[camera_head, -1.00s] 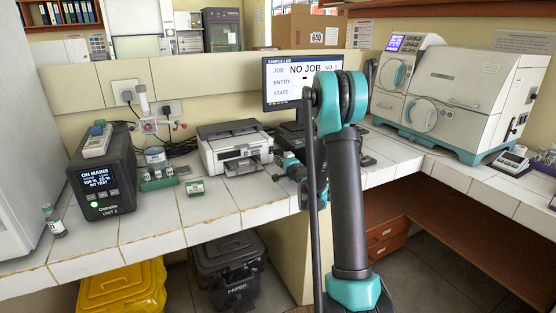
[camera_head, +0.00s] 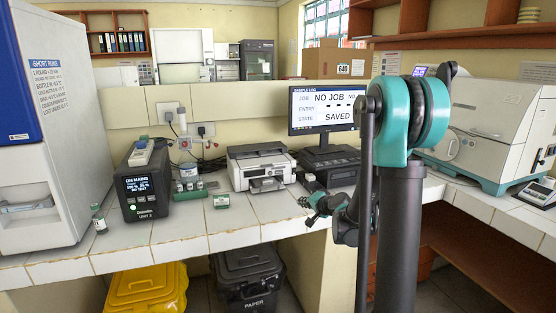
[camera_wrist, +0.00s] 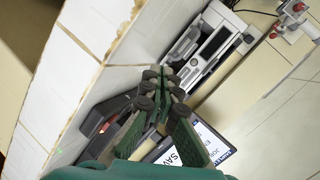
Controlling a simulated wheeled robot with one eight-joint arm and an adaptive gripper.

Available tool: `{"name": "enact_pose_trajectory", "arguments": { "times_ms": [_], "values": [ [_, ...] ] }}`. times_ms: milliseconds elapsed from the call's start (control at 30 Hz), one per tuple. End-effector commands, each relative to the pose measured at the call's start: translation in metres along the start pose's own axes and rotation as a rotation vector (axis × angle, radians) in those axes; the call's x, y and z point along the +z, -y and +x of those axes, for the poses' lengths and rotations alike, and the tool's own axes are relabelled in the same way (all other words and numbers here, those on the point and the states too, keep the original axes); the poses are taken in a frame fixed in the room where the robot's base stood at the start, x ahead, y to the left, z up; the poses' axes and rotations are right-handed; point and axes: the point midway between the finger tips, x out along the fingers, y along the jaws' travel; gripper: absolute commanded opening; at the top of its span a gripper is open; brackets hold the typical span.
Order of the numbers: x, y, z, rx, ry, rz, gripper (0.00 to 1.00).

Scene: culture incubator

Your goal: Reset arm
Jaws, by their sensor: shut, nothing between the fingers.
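My gripper (camera_head: 312,209) is at the front edge of the tiled bench, in front of the black keyboard unit below the monitor. In the wrist view my gripper (camera_wrist: 163,82) has its fingertips together with nothing between them. My teal and dark grey arm stands at the right of the head view and hides part of the bench and the white machine behind it. The monitor (camera_head: 323,106) reads NO JOB and SAVED. Part of its screen also shows in the wrist view (camera_wrist: 190,150).
A large white machine (camera_head: 490,125) stands at right. Yellow (camera_head: 146,290) and black (camera_head: 247,280) bins are below.

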Motion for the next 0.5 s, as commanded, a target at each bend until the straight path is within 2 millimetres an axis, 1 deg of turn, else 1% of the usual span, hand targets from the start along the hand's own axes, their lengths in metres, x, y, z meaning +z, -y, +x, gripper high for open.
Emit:
{"name": "enact_pose_trajectory", "arguments": {
  "times_ms": [33, 167, 267, 367, 500],
  "values": [
    [0.014, -0.002, -0.017, 0.036, 0.028, -0.051, 0.0],
    [0.045, -0.016, -0.057, 0.138, 0.102, -0.189, 0.0],
    [0.069, -0.032, -0.089, 0.22, 0.161, -0.289, 0.0],
    [0.091, -0.051, -0.124, 0.305, 0.219, -0.384, 0.0],
    [0.119, -0.085, -0.174, 0.432, 0.299, -0.509, 0.0]
  ]
}}
